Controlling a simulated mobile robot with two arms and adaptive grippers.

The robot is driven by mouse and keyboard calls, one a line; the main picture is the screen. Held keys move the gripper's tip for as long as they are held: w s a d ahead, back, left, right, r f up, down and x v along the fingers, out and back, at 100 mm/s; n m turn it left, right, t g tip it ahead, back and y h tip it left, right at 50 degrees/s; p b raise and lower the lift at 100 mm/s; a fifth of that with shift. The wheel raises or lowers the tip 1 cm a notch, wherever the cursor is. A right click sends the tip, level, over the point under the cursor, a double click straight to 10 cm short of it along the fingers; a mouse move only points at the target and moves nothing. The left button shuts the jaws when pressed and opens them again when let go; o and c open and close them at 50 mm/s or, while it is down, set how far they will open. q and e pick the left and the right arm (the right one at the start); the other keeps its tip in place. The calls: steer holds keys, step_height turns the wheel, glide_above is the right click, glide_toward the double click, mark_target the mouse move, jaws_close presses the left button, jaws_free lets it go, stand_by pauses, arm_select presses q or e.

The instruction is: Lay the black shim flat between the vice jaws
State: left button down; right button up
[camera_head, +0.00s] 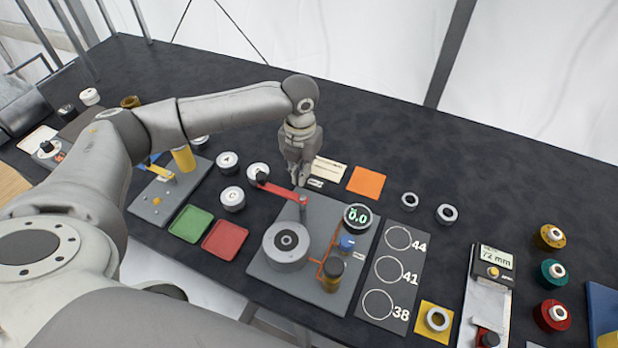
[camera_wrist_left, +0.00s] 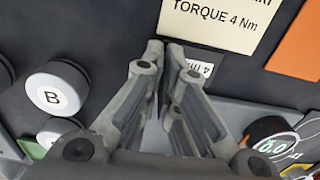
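My left gripper (camera_head: 298,180) points down over the table, just behind the grey plate with the red lever. In the left wrist view its fingertips (camera_wrist_left: 165,48) are close together with a narrow dark gap. I cannot tell whether anything thin is held there. A small dark piece with a white "4 m…" marking (camera_wrist_left: 206,70) lies beside the right fingertip; it also shows beside the gripper in the head view (camera_head: 316,184). I cannot tell whether it is the black shim or only a label. I cannot make out the vice jaws for certain. My right gripper is not in view.
The grey plate (camera_head: 325,212) carries a red lever (camera_head: 285,192), a large round grey part (camera_head: 287,245) and a lit dial (camera_head: 357,217). A torque card (camera_head: 329,169) and orange square (camera_head: 367,181) lie behind. Lettered round pieces (camera_head: 232,198) stand left. The back right table is clear.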

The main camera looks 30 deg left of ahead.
arm_select(q)
steer(key=shift+r, duration=0.15)
steer(key=shift+w+r+b, duration=0.1)
steer(key=shift+r+b, duration=0.3)
steer(key=shift+r, duration=0.25)
steer(key=s+d+r+b, duration=0.2)
steer(key=s+d+r, duration=0.5)
steer(key=s+r, duration=0.4)
steer(key=shift+s+d+r, duration=0.25)
steer(key=shift+s, duration=0.25)
steer(key=shift+s, duration=0.1)
